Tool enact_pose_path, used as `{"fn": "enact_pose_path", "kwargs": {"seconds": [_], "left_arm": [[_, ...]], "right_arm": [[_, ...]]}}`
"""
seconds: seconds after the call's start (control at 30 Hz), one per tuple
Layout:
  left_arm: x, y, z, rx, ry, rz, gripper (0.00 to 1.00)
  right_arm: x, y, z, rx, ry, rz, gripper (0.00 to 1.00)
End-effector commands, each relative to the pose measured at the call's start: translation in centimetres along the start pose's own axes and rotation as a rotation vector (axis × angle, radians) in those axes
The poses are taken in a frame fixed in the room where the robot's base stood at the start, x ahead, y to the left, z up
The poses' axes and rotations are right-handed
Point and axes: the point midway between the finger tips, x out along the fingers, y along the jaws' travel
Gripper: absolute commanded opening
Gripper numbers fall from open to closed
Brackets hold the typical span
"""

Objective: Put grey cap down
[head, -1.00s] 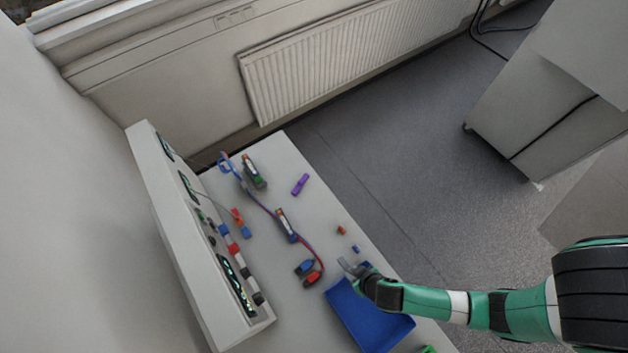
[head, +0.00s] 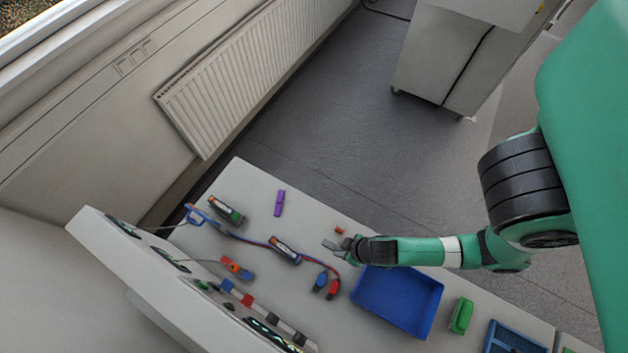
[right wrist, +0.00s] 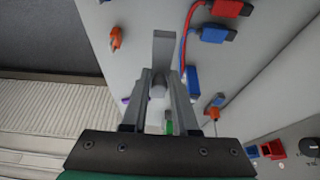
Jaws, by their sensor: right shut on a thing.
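My right gripper (head: 332,246) is above the pale table, just left of the blue tray's far left corner and close to a small orange cap (head: 339,230). In the right wrist view, its two fingers (right wrist: 162,88) are shut on a grey piece, the grey cap (right wrist: 158,91), which is partly hidden between them. The cap cannot be told apart from the grey fingers in the head view. Whether it touches the table is unclear. The orange cap also shows in the right wrist view (right wrist: 115,38). My left gripper is not in view.
The blue tray (head: 401,302) looks empty. A purple piece (head: 279,203) lies farther back. A cycler panel (head: 180,285) stands along the left. A green piece (head: 461,316) lies right of the tray.

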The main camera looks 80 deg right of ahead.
Motion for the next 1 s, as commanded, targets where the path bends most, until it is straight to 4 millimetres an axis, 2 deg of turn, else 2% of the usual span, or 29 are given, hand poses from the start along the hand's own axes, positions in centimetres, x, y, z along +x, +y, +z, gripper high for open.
{"fn": "enact_pose_path", "kwargs": {"seconds": [0.03,0.27,0.3,0.43,0.53,0.73,0.8,0.9,1.0], "left_arm": [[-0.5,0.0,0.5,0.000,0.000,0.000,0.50],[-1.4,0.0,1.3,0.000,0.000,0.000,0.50],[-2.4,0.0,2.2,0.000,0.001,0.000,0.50],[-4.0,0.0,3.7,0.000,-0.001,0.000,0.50],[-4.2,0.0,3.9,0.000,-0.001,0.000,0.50],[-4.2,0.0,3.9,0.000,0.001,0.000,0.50],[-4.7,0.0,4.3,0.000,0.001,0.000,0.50],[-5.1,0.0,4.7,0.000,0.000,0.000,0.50],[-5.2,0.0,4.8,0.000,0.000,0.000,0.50]], "right_arm": [[1.1,0.2,-0.7,0.015,0.002,0.003,0.00],[5.4,1.9,-5.0,0.011,0.005,0.002,0.00],[7.3,2.0,-5.0,0.007,0.002,0.001,0.00],[10.5,2.6,-5.8,0.002,0.001,-0.001,0.00],[11.4,2.8,-6.4,0.000,-0.001,-0.001,0.00],[12.0,3.0,-6.6,-0.001,-0.001,-0.001,0.00],[13.0,3.1,-6.8,0.000,0.000,0.000,0.00],[14.6,3.1,-5.9,-0.001,-0.004,-0.001,0.00],[15.3,3.0,-5.6,-0.001,-0.002,-0.001,0.00]]}}
